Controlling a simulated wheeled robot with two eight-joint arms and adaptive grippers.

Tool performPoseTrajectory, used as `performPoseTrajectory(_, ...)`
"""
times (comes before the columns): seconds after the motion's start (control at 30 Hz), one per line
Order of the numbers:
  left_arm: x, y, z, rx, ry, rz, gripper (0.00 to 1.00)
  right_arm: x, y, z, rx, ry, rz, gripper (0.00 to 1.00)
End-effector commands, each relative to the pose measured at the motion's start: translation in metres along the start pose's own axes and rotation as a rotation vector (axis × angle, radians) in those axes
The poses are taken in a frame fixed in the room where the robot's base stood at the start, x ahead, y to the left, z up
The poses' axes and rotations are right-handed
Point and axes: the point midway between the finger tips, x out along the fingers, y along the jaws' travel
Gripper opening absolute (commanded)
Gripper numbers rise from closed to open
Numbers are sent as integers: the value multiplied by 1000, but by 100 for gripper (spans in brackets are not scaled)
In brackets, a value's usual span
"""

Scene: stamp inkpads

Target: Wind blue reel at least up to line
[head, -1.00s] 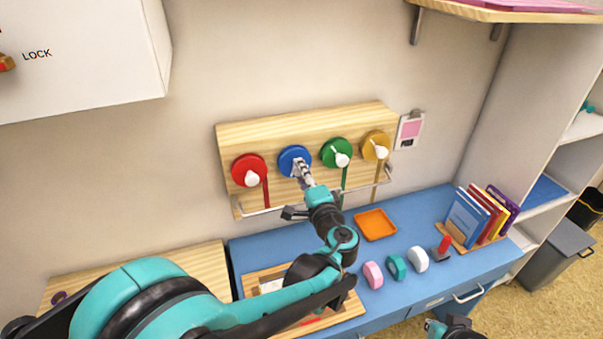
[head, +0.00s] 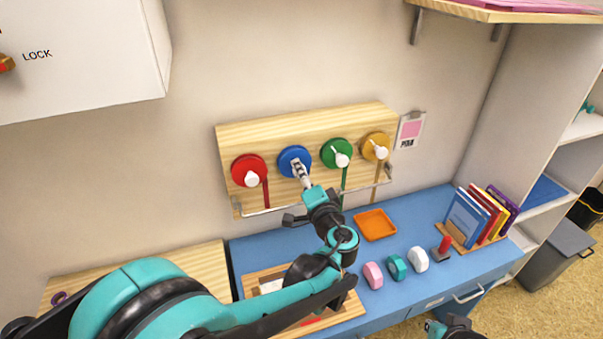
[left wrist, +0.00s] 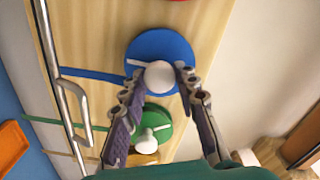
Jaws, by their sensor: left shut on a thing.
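The blue reel (head: 294,158) is on the wooden board (head: 300,120) on the wall, between the red reel (head: 249,169) and the green reel (head: 336,152). In the left wrist view the blue reel (left wrist: 158,50) shows a white knob (left wrist: 159,75), and a blue strap (left wrist: 92,76) runs off it to the left. My left gripper (head: 297,167) is at the reel, its fingers (left wrist: 158,84) shut on the white knob from both sides. I cannot make out the line in these views. Part of my right arm (head: 455,327) shows at the bottom edge; its fingertips are unclear.
A yellow reel (head: 376,146) is at the board's right end. A metal rail (head: 262,212) runs along the board's lower edge. On the blue desk are an orange tray (head: 375,225), several stamps and books (head: 467,217).

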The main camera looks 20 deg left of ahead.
Motion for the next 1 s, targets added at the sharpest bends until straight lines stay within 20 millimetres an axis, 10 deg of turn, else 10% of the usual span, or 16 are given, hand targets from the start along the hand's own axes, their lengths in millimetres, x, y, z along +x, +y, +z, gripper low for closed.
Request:
performPoseTrajectory(0.07, 0, 1, 1, -1, -1, 2, 1, 0, 0, 0, 0, 0, 0, 0)
performPoseTrajectory(0.1, 0, 1, 1, -1, -1, 2, 35, 0, 0, 0, 0, 0, 0, 0)
performPoseTrajectory(0.17, 0, 1, 1, -1, -1, 2, 51, 0, 0, 0, 0, 0, 0, 0)
performPoseTrajectory(0.57, -7, 0, 0, 0, 0, 1, 51, 0, 0, 0, 0, 0, 0, 0)
performPoseTrajectory(1.0, -94, 1, 0, 0, 3, 3, 51, 0, 0, 0, 0, 0, 0, 0)
